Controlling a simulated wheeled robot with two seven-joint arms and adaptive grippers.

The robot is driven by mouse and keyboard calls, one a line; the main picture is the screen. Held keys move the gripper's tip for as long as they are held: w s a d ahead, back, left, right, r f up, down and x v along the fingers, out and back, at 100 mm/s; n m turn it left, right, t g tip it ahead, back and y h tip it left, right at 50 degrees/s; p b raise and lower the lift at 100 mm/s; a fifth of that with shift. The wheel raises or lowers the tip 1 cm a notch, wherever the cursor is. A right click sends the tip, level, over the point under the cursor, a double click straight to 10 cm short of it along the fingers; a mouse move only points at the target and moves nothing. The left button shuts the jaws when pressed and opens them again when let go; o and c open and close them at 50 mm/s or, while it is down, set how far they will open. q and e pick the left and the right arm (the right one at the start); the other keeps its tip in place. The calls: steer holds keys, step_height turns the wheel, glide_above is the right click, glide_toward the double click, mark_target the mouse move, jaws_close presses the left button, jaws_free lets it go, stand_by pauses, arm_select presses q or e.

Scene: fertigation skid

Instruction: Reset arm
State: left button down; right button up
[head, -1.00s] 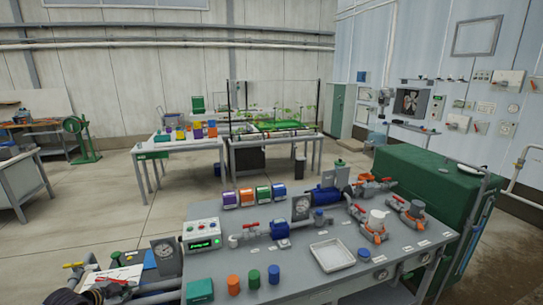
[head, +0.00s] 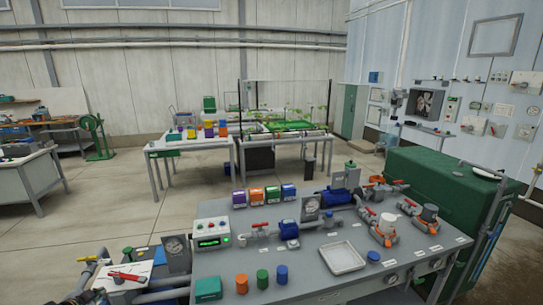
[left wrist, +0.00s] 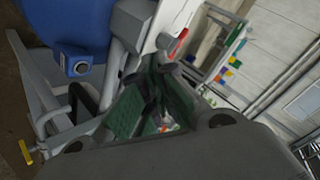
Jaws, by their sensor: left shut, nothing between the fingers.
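My left gripper (left wrist: 163,75) shows in the left wrist view, its dark fingers together at the centre with nothing seen between them. A large blue rounded container (left wrist: 65,20) fills the upper left of that view. In the head view a dark shape at the lower left edge may be part of my left gripper, but it is too cut off to tell. My right gripper shows in neither view.
The grey skid table (head: 300,275) carries a control box (head: 212,234), a white tray (head: 342,257), coloured caps and valves. A green tank (head: 440,190) stands at its right. A plant bench (head: 285,142) stands behind. Open floor (head: 110,215) lies to the left.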

arm_select(q)
steer(key=s+a+f+n+g+y, duration=0.1)
steer(key=s+a+f, duration=0.5)
steer(key=f, duration=0.3)
steer(key=s+d+f+n+g+b, duration=0.1)
steer(key=s+d+f+g, duration=0.1)
steer(key=s+f, duration=1.05)
steer(key=s+d+f+n+g, duration=0.1)
steer(key=s+d+f+g, duration=0.15)
steer(key=s+f, duration=1)
steer(key=s+d+f+g+h+b, duration=0.1)
steer(key=s+d+f, duration=0.45)
steer(key=d, duration=0.35)
steer(key=s+d+f+g+h, duration=0.1)
steer(key=s+d+f, duration=0.45)
steer(key=d, duration=0.25)
steer(key=s+d+f+g+b, duration=0.1)
steer(key=s+d+f+g, duration=0.1)
steer(key=s+d+f, duration=0.55)
steer(key=d+n+h+b, duration=0.1)
steer(key=d+h, duration=0.1)
steer(key=d, duration=1.3)
steer(key=shift+w+d+f, duration=0.3)
steer(key=shift+w+d, duration=0.05)
